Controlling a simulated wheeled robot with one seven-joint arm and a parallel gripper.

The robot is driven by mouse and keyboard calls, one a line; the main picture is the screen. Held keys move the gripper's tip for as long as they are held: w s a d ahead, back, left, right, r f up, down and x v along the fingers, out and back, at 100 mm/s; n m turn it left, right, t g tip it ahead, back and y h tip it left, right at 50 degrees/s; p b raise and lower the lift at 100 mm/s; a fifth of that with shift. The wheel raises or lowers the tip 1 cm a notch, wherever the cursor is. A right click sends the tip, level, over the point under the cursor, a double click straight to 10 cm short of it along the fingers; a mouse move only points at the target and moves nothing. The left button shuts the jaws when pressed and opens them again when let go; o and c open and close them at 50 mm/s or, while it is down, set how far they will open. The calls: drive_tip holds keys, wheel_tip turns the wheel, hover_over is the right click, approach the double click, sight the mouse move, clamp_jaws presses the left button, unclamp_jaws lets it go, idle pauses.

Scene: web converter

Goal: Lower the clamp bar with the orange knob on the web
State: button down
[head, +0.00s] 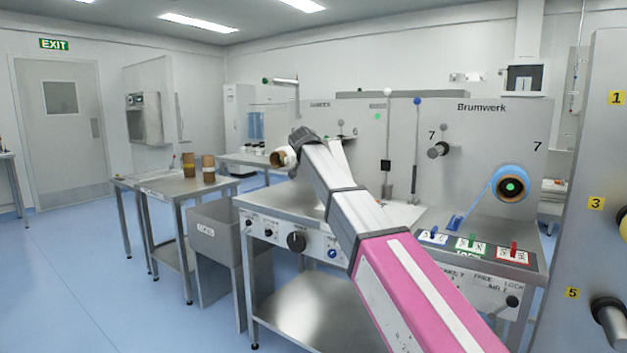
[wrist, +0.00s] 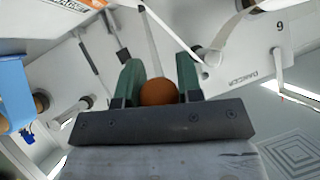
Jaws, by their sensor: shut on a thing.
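The orange knob (wrist: 158,92) shows in the wrist view between the two green fingers of my gripper (wrist: 160,88). My gripper is shut on the knob. A thin pale bar (wrist: 153,40) runs away from behind the knob; it looks like the clamp bar, but where it joins the knob is hidden. In the head view my own arm covers the knob and the gripper. I cannot tell whether the bar touches the web.
The grey machine panel (head: 455,135) carries levers with a white knob (head: 387,92) and a blue knob (head: 417,101). A blue tape roll (head: 511,184) sits at right. Red, green and blue switch plates (head: 472,243) lie on the bench. A grey bin (head: 212,232) stands at left.

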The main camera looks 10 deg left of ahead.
drive_tip(key=shift+g, duration=0.3)
drive_tip(key=w+r, duration=0.1)
drive_tip(key=r, duration=0.1)
drive_tip(key=w+d+r, duration=0.1)
drive_tip(key=w+r, duration=0.1)
drive_tip(key=w+d+r, duration=0.1)
drive_tip(key=r, duration=0.2)
drive_tip(key=shift+w, duration=0.35)
drive_tip(key=c, duration=1.1)
unclamp_jaws()
drive_tip(key=shift+s, duration=0.1)
drive_tip(key=v, duration=1)
drive_tip(key=shift+s+r, duration=0.2)
drive_tip(key=shift+r, duration=0.05)
